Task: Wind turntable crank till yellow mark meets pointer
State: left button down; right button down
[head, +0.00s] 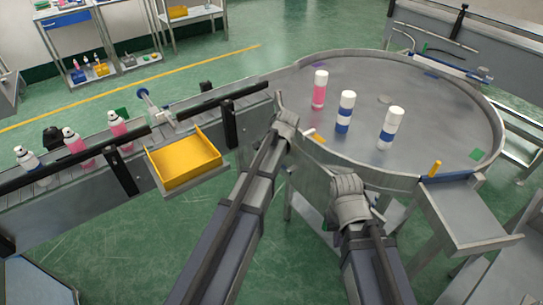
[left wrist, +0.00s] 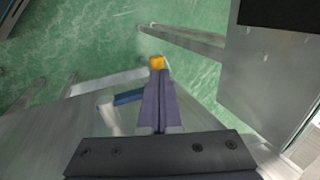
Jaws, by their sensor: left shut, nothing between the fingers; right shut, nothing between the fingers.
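The round grey turntable (head: 375,100) stands at the right in the head view. On its rim side, near me, is a small orange-yellow patch (head: 319,138) with a pale bar beside it; I cannot tell whether that bar is the pointer. An upright yellow knob (head: 435,168) on a blue piece sits at the near right edge. My left gripper (head: 279,100) is shut by the turntable's left edge. In the left wrist view, a yellow block (left wrist: 156,62) shows beyond its fingers, beside a blue bar (left wrist: 128,97); contact is unclear. My right gripper (head: 347,183) is shut before the near rim.
Three white-capped cans stand on the turntable, one pink (head: 319,90) and two blue-banded. A conveyor (head: 95,170) with several cans runs at the left, with a yellow tray (head: 183,160) on its near side. A grey stand (head: 470,215) is at the right.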

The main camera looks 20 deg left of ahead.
pick_arm(q)
jog(key=shift+w+a+f, duration=0.1)
jog(key=shift+f, duration=0.05)
jog(key=shift+r, duration=0.2)
dwell(0.5)
notch_tip(320, 180, up, 14)
jog(key=p, duration=1.4)
jog(key=shift+f, duration=0.15)
jog(key=s+d+n+g, duration=0.1)
jog(key=s+d, duration=0.4)
jog(key=s, duration=0.3)
jog(key=s+d+f+n+g+h, duration=0.1)
jog(key=s+d, duration=0.4)
jog(key=s, duration=0.4)
jog(key=s+d+n+g+h, duration=0.1)
jog(key=s+d, duration=0.3)
jog(key=s, duration=0.4)
jog(key=shift+s+d+f+n, duration=0.25)
jog(key=shift+d+f+n, duration=0.05)
jog(key=shift+d+n, duration=0.1)
